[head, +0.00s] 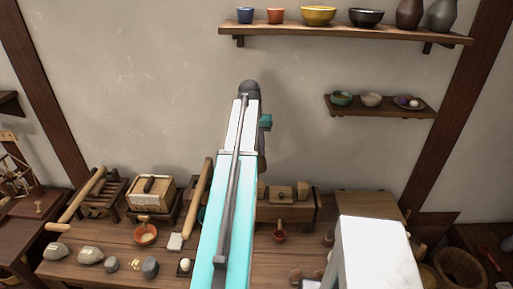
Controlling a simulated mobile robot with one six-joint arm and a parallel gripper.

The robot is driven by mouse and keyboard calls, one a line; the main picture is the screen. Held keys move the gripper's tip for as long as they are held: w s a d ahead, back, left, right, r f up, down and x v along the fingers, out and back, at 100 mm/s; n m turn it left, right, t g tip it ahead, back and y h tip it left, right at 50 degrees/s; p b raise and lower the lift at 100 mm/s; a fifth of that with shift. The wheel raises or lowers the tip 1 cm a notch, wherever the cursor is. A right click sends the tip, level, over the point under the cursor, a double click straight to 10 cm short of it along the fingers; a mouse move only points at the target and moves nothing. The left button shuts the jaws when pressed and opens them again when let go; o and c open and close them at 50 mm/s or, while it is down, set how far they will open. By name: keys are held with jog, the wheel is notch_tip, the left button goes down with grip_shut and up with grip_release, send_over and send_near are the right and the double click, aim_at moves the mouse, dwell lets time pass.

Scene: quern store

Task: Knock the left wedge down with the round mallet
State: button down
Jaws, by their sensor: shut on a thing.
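A long wooden block (291,213) stands at the back of the bench, partly hidden by my arm. Small wooden pieces that look like wedges sit along its top: one (262,190) close beside my arm, one (284,194) in the middle and one (302,190) to the right. I cannot tell how deep each sits. My arm rises through the middle of the view and hides what is behind it. My gripper and its fingertips do not show. I cannot make out the round mallet.
The bench (110,247) holds several grey stones (90,255), a lidded wooden box (152,193), a long-handled tool (196,205) and an orange bowl (146,234). Shelves with bowls (318,15) hang on the wall. A wooden tub (460,268) stands at right.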

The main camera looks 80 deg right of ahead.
jog(key=shift+f, duration=1.4)
notch_tip(320, 180, down, 5)
jog(key=shift+f+b, duration=0.2)
jog(key=shift+b, duration=1.05)
jog(key=shift+r, duration=0.2)
jog(key=shift+a+r+p, duration=0.1)
jog(key=shift+r+p, duration=1.15)
jog(key=shift+r, duration=1)
